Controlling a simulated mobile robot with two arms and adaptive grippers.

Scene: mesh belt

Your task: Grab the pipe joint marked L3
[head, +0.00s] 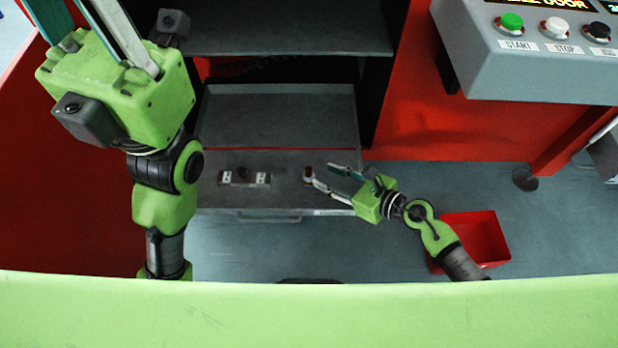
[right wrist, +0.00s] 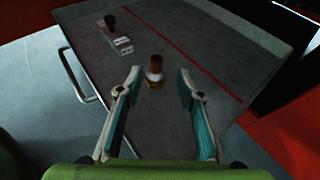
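A small brown and white pipe joint (head: 307,174) stands on the grey drawer, just off my right gripper's fingertips. In the right wrist view this pipe joint (right wrist: 154,72) shows ahead between the fingers, apart from both. My right gripper (head: 324,179) is open and empty; its spread fingers (right wrist: 157,82) frame the joint. I cannot read an L3 mark on any piece. My left gripper (head: 85,22) is raised at the upper left, fingers apart, its tips cut off by the frame.
The grey drawer (head: 270,215) has a front handle and a red line across it. A grey shelf (head: 285,35) is above it. A red bin (head: 480,235) stands on the floor at right. A control box (head: 535,75) with START and STOP buttons overhangs the upper right.

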